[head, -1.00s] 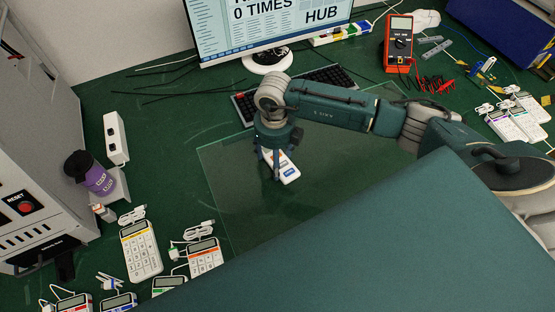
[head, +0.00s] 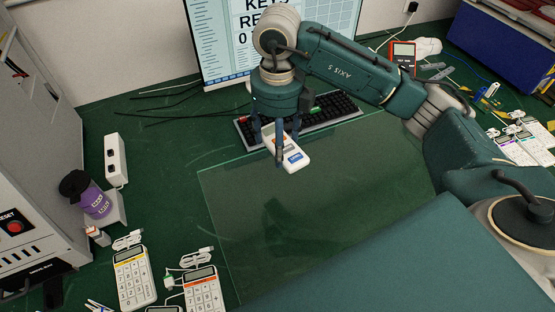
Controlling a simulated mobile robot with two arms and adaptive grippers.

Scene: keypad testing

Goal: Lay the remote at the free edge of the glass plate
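The remote (head: 290,153) is white with blue and orange patches. My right gripper (head: 270,142), at the end of the arm from the right, is shut on it. The gripper points down, its fingers on either side of the remote, and partly hides it. The remote appears held above the far left part of the glass plate (head: 235,215), tilted in the picture. The plate is clear, with its left edge and far left corner showing; my arm hides much of its right side. My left gripper is not in view.
A keyboard (head: 335,110) and monitor (head: 222,40) stand behind the plate. Keypads (head: 133,278) with cables lie left of it. A purple cup-like item (head: 95,200) and a white box (head: 115,160) stand farther left. The visible plate surface is bare.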

